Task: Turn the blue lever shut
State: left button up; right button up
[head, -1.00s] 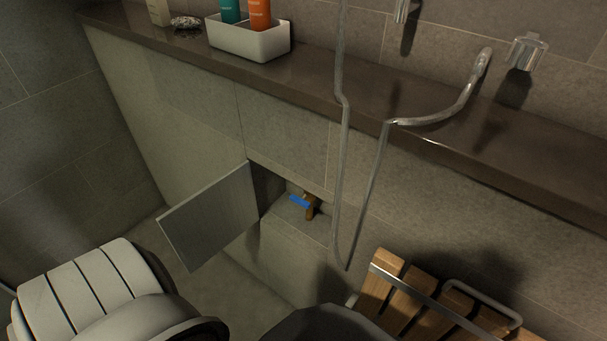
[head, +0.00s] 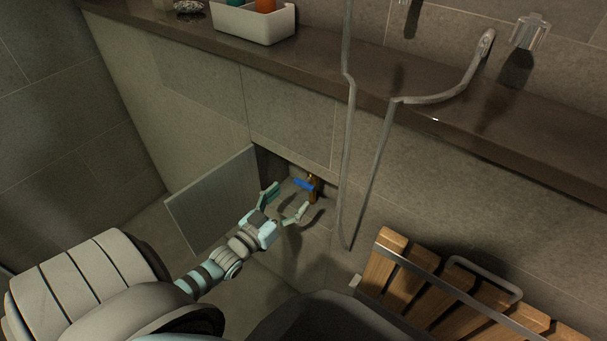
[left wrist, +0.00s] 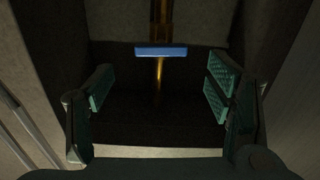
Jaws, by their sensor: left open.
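The blue lever (head: 303,184) sits on a brass valve (head: 313,188) inside a recess in the tiled wall. In the left wrist view the lever (left wrist: 161,51) lies crosswise in front of the brass pipe (left wrist: 161,14), ahead of and between the fingers. My left gripper (head: 284,204) is open and empty at the mouth of the recess, just short of the lever and apart from it. In the left wrist view its green-padded fingers (left wrist: 160,92) stand wide on both sides. My right gripper is not in view.
An open panel door (head: 213,203) stands left of my left gripper. A shower hose (head: 347,150) hangs right of the recess. A wooden slatted seat (head: 400,285) is at lower right. A dark ledge (head: 200,38) with a white caddy (head: 255,24) runs above.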

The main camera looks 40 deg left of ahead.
aim_at(303, 186)
pick_arm(q)
jog(key=w, duration=0.2)
jog(key=w+b, duration=0.1)
jog(key=w, duration=0.1)
jog(key=w+b, duration=0.1)
jog(key=w, duration=0.1)
jog(key=shift+f, duration=0.3)
jog(key=shift+w+r+b, duration=0.2)
jog(key=shift+w+b, duration=0.2)
jog(key=shift+w, duration=0.15)
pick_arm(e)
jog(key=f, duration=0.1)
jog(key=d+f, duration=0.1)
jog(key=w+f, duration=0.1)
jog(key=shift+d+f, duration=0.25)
pick_arm(q)
jog(key=shift+c, duration=0.5)
jog(key=shift+a, duration=0.1)
jog(key=c, duration=1.1)
jog(key=shift+o, duration=0.2)
jog(key=shift+r+m+p, duration=0.1)
jog(key=shift+m+p, duration=0.2)
jog(key=shift+p, duration=0.1)
jog(key=o, duration=1.2)
jog(key=shift+c, duration=0.2)
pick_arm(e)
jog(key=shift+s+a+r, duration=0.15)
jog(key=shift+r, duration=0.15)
